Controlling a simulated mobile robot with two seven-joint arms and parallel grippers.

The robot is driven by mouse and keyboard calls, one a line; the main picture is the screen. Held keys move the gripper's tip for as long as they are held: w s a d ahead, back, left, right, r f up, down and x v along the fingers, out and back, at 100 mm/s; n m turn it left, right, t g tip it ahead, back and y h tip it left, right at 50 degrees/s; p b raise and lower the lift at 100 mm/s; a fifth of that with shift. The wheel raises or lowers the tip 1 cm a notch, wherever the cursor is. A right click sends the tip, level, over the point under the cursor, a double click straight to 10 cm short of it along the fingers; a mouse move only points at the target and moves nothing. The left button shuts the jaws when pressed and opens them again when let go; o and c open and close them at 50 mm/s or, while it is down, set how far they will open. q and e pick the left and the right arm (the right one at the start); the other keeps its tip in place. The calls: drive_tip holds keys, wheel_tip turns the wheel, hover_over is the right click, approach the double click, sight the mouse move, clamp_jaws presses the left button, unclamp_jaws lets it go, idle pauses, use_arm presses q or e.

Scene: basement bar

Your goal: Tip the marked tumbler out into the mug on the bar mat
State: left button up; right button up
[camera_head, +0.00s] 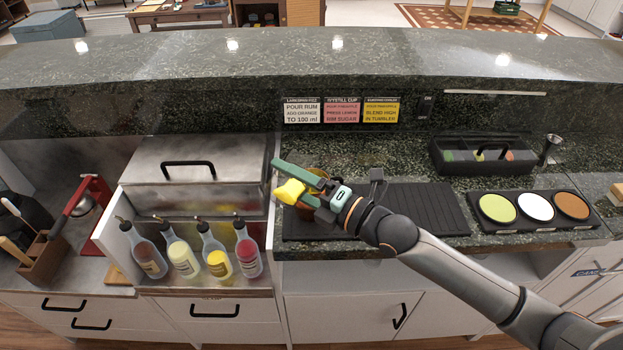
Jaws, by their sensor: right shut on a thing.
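My right gripper (296,184) reaches in from the right over the left part of the black ribbed bar mat (430,210). It is shut on a small vessel, apparently the tumbler, which is mostly hidden by the fingers. A bright yellow part (288,192) shows at the left of the fingers; I cannot tell whether it is the tumbler or something in it. An amber-brown surface shows between and behind the fingers, and I cannot tell whether it is the mug. No mark on the tumbler is readable. My left gripper is not in view.
Several squeeze bottles (183,258) stand in a rack left of the mat. A black caddy (478,156) and a tray of three coloured discs (536,207) are at the right. Recipe cards (342,110) hang behind. The mat's right part is clear.

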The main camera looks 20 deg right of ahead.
drive_tip(key=shift+w+d+r+m, duration=0.2)
drive_tip(key=shift+d+r+m, duration=0.05)
drive_tip(key=shift+m, duration=0.05)
drive_tip(key=shift+w+d+r+m+p, duration=0.15)
drive_tip(key=shift+r+m+p, duration=0.15)
drive_tip(key=shift+m+p, duration=0.35)
idle(0.3)
